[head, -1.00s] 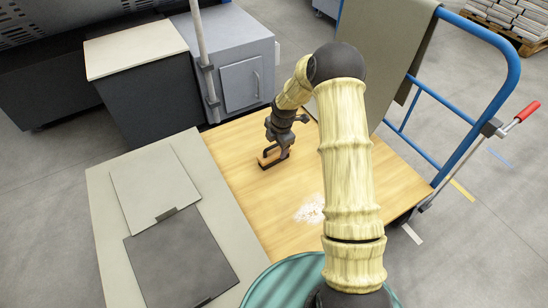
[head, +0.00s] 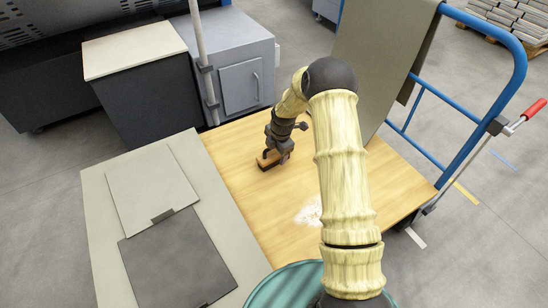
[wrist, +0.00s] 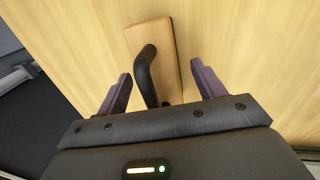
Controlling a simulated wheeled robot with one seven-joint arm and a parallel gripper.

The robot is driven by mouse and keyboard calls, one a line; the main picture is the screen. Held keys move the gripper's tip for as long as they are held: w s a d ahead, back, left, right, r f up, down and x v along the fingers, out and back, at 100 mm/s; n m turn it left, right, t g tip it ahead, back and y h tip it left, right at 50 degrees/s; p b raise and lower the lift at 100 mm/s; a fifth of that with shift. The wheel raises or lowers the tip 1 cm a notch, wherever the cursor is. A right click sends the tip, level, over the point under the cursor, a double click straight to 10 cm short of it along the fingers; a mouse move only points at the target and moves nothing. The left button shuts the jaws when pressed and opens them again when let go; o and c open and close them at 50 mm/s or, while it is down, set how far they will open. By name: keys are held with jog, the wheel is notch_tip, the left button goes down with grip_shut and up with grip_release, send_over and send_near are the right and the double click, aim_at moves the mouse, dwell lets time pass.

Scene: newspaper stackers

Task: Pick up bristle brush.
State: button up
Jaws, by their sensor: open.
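The bristle brush (head: 266,164) has a light wooden block and a dark curved handle. It rests on the wooden platform (head: 262,215) toward its far left part. My gripper (head: 276,157) is right over it, pointing down. In the wrist view the brush (wrist: 166,48) lies ahead of and between the two spread fingers of my gripper (wrist: 160,88). The handle (wrist: 147,72) reaches back between the fingers, which stand apart on either side of it. Contact with the brush cannot be seen. The bristles are hidden under the block.
A grey-topped table with flat grey panels (head: 178,258) borders the platform on the left. A grey cabinet (head: 240,80) and pole (head: 202,60) stand behind. A blue cart rail (head: 478,120) and a draped grey sheet (head: 375,60) are at right. White powder (head: 308,212) lies mid-platform.

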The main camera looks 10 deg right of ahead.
jog(key=c, duration=1.1)
jog(key=shift+r, duration=0.15)
jog(key=shift+c, duration=0.2)
notch_tip(320, 180, up, 10)
jog(key=p, duration=0.4)
jog(key=shift+p, duration=0.4)
jog(key=o, duration=0.4)
jog(key=shift+c, duration=1.1)
